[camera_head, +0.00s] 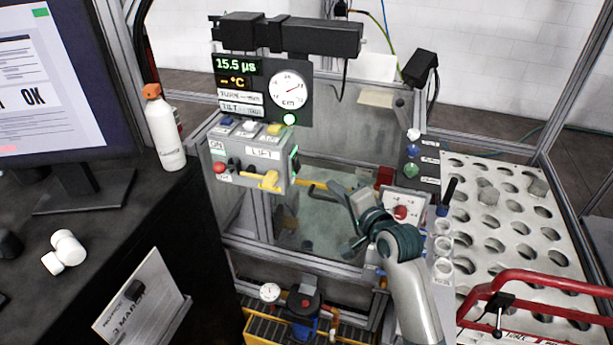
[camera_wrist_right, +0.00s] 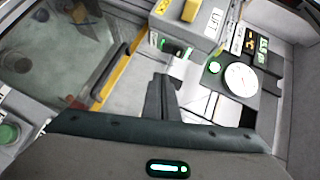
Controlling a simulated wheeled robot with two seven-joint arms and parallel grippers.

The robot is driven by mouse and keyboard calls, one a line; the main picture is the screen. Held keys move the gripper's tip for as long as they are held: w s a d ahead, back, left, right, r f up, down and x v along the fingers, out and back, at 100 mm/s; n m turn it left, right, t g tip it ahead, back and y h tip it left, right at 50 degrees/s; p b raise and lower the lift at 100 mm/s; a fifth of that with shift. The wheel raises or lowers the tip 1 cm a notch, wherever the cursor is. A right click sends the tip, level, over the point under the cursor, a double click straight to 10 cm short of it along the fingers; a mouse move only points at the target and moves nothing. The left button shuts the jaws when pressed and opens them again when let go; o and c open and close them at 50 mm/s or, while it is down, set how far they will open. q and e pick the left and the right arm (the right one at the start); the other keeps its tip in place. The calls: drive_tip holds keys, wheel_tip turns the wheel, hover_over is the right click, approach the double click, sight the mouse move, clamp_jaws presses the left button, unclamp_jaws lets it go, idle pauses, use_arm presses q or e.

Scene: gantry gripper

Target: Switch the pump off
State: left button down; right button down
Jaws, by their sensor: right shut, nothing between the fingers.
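A grey control box (camera_head: 247,160) hangs at the front of the tank frame, with a red knob (camera_head: 219,167), dark switches, a yellow lever (camera_head: 269,181) and a LIFT label. Which switch belongs to the pump is too small to read. A red-and-black device (camera_head: 304,301), perhaps the pump, sits low under the tank. My right gripper (camera_head: 335,190) is shut and empty, in front of the tank, right of the control box and apart from it. In the right wrist view its fingers (camera_wrist_right: 161,92) point toward the box (camera_wrist_right: 190,35). My left gripper is out of view.
A display panel with a round gauge (camera_head: 291,88) and a lit green lamp (camera_head: 290,119) stands above the box. A small box with a red knob (camera_head: 401,212) is beside my right wrist. A perforated rack (camera_head: 515,225) is at right; a monitor and bottle (camera_head: 164,130) are at left.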

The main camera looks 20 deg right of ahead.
drive_tip(key=p, duration=0.3)
approach(297, 163)
wheel_tip(297, 163, down, 2)
drive_tip(key=w+d, duration=0.2)
drive_tip(key=d, duration=0.1)
drive_tip(key=a, duration=0.1)
drive_tip(key=w+a+f+p, duration=0.1)
drive_tip(key=w+a+p, duration=0.1)
drive_tip(key=shift+w+a+f, duration=0.1)
drive_tip(key=shift+w+f, duration=0.15)
drive_tip(key=shift+f, duration=0.1)
